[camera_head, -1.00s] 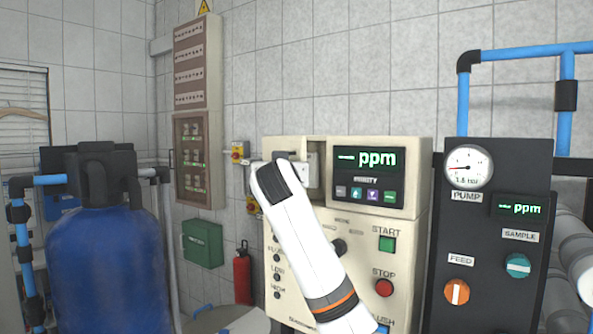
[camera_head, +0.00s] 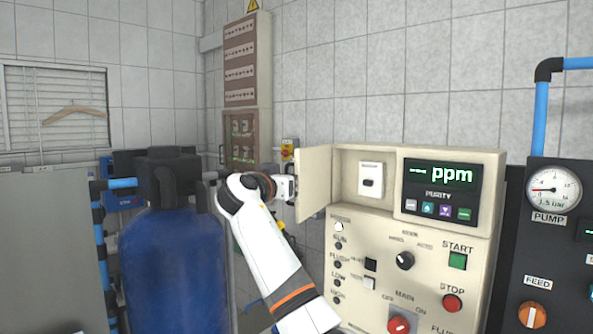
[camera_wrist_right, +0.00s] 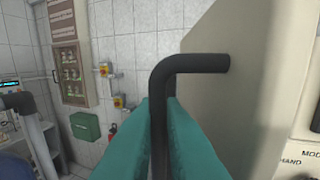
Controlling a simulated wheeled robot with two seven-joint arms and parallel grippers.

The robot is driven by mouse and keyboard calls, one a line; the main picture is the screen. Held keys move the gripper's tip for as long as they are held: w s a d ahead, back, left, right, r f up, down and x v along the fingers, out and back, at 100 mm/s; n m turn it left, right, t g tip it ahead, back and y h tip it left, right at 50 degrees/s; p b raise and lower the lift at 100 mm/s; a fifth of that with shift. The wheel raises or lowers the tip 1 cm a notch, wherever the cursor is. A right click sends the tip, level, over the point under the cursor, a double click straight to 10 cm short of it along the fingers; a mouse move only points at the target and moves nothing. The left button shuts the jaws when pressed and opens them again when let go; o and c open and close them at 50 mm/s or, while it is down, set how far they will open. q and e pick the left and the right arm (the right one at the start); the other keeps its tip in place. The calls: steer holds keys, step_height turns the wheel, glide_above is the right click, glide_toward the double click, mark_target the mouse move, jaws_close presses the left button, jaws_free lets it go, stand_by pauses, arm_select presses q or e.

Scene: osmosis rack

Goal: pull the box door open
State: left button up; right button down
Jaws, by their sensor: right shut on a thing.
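The beige box door (camera_head: 313,181) stands swung open to the left of the control box in the head view, showing a recess with a white switch plate (camera_head: 370,180) inside. In the right wrist view the door (camera_wrist_right: 240,90) fills the right side, with a black bent handle (camera_wrist_right: 190,65) on it. My right gripper (camera_head: 285,188) is at the door's outer face; its teal fingers (camera_wrist_right: 161,115) are shut on the handle. The fingertips are partly hidden in the head view. My left gripper is not in view.
A blue tank (camera_head: 175,260) stands left of my right arm. The control panel (camera_head: 410,270) with knobs and buttons is below the recess. A black pump panel (camera_head: 550,250) stands at the right.

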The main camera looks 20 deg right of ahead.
steer(key=w+p, duration=0.1)
steer(key=w+a+p, duration=0.1)
steer(key=w, duration=0.1)
steer(key=shift+w+p, duration=0.1)
steer(key=shift+p, duration=0.2)
stand_by(0.3)
steer(key=c, duration=1.9)
jaws_free()
steer(key=b+v, duration=0.6)
steer(key=v, duration=0.6)
